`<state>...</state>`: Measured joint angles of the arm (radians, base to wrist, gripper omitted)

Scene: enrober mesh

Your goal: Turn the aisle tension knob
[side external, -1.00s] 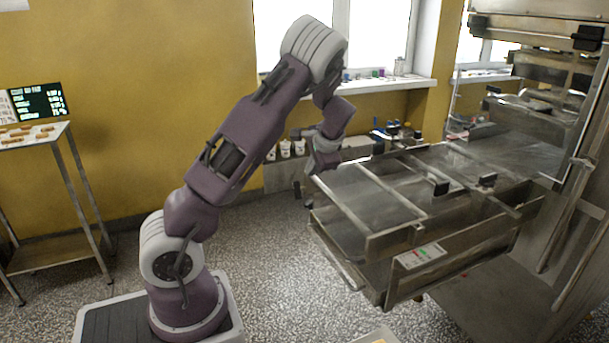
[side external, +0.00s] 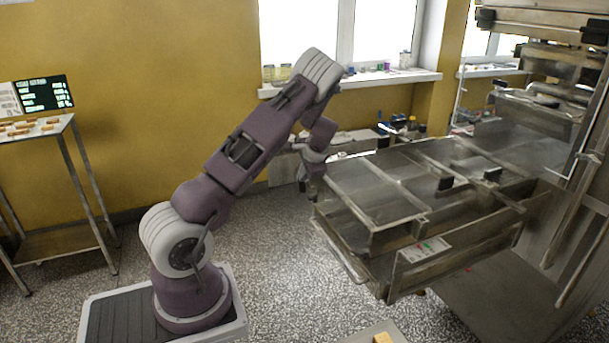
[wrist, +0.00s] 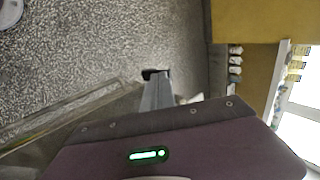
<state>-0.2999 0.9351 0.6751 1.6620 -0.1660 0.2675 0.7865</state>
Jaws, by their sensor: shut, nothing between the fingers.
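My gripper (side external: 314,188) is beside the left end of the steel machine frame (side external: 362,243) in the side view, pointing down. In the wrist view its fingers (wrist: 157,92) are together, with a small dark shape at their tips; I cannot tell whether that is a knob or part of the fingers. Two black blocks or knobs, one nearer (side external: 446,183) and one farther (side external: 493,174), sit on the machine's top rails. I cannot tell which part is the aisle tension knob. Whether the gripper touches the frame is unclear.
A small panel with red and green marks (side external: 425,249) is on the machine's front side. A steel table (side external: 72,123) with small brown pieces stands far left. White cups (wrist: 235,60) line a counter in the wrist view. Speckled floor (side external: 290,285) is open between base and machine.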

